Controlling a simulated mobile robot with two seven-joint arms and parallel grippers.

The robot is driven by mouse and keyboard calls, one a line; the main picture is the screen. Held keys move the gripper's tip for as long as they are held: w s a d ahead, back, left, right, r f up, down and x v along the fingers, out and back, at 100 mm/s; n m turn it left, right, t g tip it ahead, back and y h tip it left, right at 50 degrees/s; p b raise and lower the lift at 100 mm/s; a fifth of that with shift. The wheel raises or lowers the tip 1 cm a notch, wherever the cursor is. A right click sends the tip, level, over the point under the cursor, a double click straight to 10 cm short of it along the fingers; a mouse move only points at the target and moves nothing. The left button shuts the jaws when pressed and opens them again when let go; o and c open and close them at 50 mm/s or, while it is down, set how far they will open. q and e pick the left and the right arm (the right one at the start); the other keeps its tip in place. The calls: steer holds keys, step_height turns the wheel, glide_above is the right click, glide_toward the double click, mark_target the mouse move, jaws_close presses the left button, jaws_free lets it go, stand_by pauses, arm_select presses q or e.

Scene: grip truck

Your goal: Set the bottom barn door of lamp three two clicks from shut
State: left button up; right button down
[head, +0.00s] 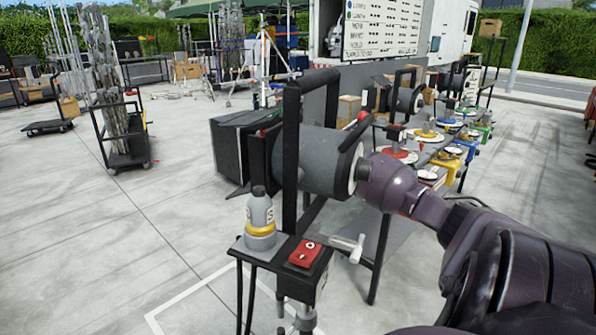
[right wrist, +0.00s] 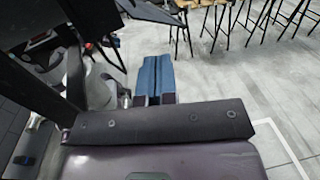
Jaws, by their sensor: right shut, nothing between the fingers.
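The nearest lamp has a grey round body (head: 318,160) in a black yoke (head: 291,150). I cannot read a number on it. Its black barn doors (head: 229,150) are at its left end. A dark flap at their lower edge (head: 238,191) sticks out and down; its exact angle is unclear. My right arm reaches in from the right and ends behind the lamp, which hides the gripper there. In the right wrist view my right gripper (right wrist: 152,66) shows blue fingers shut together, empty, below and apart from a dark flap (right wrist: 135,9). My left gripper is not in view.
A grey bottle (head: 260,215) with a yellow band and a red switch box (head: 305,252) stand on a small stand under the lamp. More lamps and coloured stands (head: 455,150) line the right side.

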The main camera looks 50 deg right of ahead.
arm_select(q)
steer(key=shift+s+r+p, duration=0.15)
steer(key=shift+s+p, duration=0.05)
steer(key=shift+p, duration=0.15)
arm_select(e)
steer(key=x, duration=0.6)
steer(key=shift+w+a+r, duration=0.1)
steer(key=shift+w+r, duration=0.2)
steer(key=shift+r, duration=0.4)
stand_by(0.4)
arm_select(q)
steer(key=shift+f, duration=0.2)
arm_select(e)
steer(key=shift+w+f, duration=0.1)
steer(key=shift+w+a+f+b, duration=0.1)
steer(key=shift+w+f+b, duration=0.2)
steer(key=shift+b, duration=0.2)
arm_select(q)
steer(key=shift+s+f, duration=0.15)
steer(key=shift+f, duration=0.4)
arm_select(e)
steer(key=shift+s, duration=0.1)
